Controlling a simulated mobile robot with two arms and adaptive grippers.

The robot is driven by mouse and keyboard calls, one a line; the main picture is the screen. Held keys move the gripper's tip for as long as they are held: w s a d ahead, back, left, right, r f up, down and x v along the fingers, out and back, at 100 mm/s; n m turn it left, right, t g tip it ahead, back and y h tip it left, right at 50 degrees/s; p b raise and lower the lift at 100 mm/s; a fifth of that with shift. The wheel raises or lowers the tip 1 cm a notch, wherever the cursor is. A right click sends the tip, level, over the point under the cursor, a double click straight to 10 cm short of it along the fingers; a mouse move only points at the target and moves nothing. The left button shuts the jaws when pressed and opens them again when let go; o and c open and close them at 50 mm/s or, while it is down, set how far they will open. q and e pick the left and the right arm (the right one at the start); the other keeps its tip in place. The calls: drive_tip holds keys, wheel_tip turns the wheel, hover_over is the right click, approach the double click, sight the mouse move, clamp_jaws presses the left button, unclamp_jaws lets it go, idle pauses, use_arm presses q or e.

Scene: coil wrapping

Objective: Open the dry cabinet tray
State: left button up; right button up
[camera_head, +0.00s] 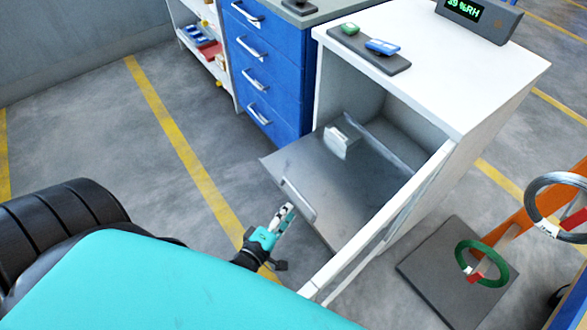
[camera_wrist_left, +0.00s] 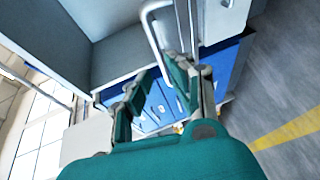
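The dry cabinet (camera_head: 500,70) is a white box with its door (camera_head: 375,235) swung open toward the front. Its grey metal tray (camera_head: 345,185) sticks far out of the opening, with a small pale block (camera_head: 342,141) on it. The tray has a bar handle (camera_head: 298,200) on its front edge. My left gripper (camera_head: 287,212) is just beside this handle. In the left wrist view its fingers (camera_wrist_left: 160,80) are apart, with the handle bar (camera_wrist_left: 154,42) close to the right finger; I cannot tell whether they touch. My right gripper is not in view.
A blue drawer cabinet (camera_head: 262,70) stands left of the dry cabinet, beside a shelf (camera_head: 205,45). A dark pad (camera_head: 370,50) and humidity display (camera_head: 478,18) sit on top. At right are a floor plate (camera_head: 430,275), green coil (camera_head: 482,263) and orange stand (camera_head: 525,215). Floor left is clear.

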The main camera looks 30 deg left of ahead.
use_arm(q)
drive_tip(key=s, duration=0.2)
drive_tip(key=s+r, duration=0.1)
drive_tip(key=s, duration=0.2)
drive_tip(key=shift+s, duration=0.35)
